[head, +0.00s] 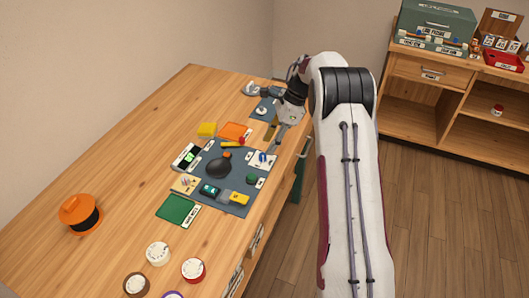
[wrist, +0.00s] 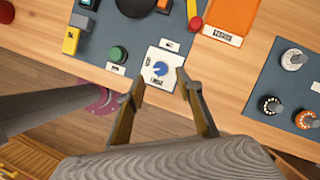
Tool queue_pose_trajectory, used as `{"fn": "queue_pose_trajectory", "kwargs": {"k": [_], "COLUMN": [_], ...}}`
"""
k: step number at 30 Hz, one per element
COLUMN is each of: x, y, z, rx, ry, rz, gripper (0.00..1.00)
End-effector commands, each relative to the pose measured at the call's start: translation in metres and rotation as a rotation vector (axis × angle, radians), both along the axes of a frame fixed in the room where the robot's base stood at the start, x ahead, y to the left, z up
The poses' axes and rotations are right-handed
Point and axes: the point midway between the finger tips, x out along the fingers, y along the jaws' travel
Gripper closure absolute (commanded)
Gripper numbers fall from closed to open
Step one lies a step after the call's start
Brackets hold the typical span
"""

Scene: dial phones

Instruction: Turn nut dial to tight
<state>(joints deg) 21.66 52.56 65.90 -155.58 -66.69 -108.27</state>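A white square plate with a blue round dial (wrist: 160,69) lies on the front edge of the grey-blue mat. Small labels are on and beside it, too small to read surely. The blue dial also shows in the head view (head: 262,159). My gripper (wrist: 161,79) is open, one finger on each side of the plate's near part, with nothing held. The dial shows between and slightly beyond the fingertips; I cannot tell their height above it. In the head view my gripper (head: 277,148) points down beside the plate.
A green button (wrist: 117,54) sits left of the plate, a black round object (wrist: 136,6) behind. An orange tray (wrist: 232,16) lies to the right. Several knobs, including an orange one (wrist: 270,104), stand on another mat at right. The table's front edge runs close by.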

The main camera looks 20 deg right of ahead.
Motion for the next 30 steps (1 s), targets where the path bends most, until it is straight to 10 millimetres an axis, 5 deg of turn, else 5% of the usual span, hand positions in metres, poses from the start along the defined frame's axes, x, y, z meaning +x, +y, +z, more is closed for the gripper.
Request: {"fn": "queue_pose_trajectory", "kwargs": {"k": [12, 26, 30], "x": [0.004, 0.005, 0.005], "y": [0.017, 0.02, 0.02], "z": [-0.042, -0.049, -0.049], "rx": [0.0, 0.0, 0.0], "ry": [0.001, -0.001, -0.001], "rz": [0.0, 0.0, 0.0], "gripper": [0.64, 0.64, 0.98]}}
